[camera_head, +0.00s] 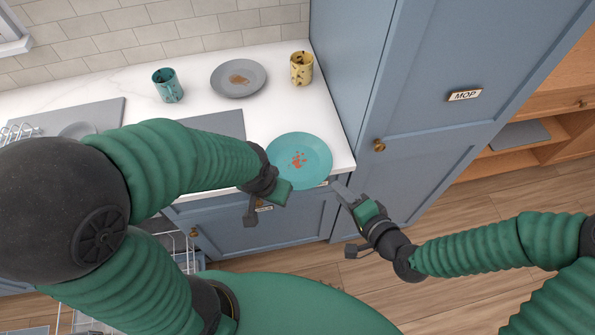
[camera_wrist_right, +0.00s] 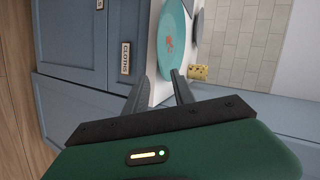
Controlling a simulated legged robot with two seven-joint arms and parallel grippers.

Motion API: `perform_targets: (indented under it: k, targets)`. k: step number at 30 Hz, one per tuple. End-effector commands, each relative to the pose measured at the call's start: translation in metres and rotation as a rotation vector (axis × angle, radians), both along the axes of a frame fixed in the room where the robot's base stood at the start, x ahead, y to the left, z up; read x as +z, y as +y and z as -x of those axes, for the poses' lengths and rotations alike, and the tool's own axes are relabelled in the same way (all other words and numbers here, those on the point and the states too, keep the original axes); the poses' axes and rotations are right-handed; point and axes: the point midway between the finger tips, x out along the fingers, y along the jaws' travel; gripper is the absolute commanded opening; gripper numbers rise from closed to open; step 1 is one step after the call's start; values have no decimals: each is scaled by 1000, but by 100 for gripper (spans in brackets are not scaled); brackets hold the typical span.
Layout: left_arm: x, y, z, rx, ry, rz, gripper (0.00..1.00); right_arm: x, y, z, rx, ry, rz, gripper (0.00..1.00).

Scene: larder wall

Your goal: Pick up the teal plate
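The teal plate (camera_head: 299,160) lies on the white counter near its front right corner, with reddish crumbs in its middle. It also shows in the right wrist view (camera_wrist_right: 173,25), partly cut off by the top edge. My right gripper (camera_head: 347,221) is open and empty, just in front of the counter edge. One of its fingers is close to the plate's near right rim; I cannot tell if they touch. My left gripper (camera_head: 266,203) is at the plate's near left side, its body close to the rim. One finger stands spread out; the other is hidden.
A grey plate (camera_head: 239,78) with brown residue, a teal mug (camera_head: 168,86) and a yellow mug (camera_head: 302,68) stand farther back. A tall blue cabinet labelled MOP (camera_head: 420,120) bounds the counter on the right. An open rack (camera_head: 178,246) is at lower left.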

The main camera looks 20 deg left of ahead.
Motion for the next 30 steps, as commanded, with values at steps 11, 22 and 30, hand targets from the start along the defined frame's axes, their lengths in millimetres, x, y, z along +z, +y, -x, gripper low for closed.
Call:
perform_targets:
  k: [11,22,30]
  targets:
    - [-23,0,0,0,-1,0,36,-22,36,-25,3,3,1,31]
    - [-23,0,0,0,0,0,36,-40,65,-47,1,2,4,31]
    - [-23,0,0,0,0,0,36,-40,64,-47,1,2,4,8]
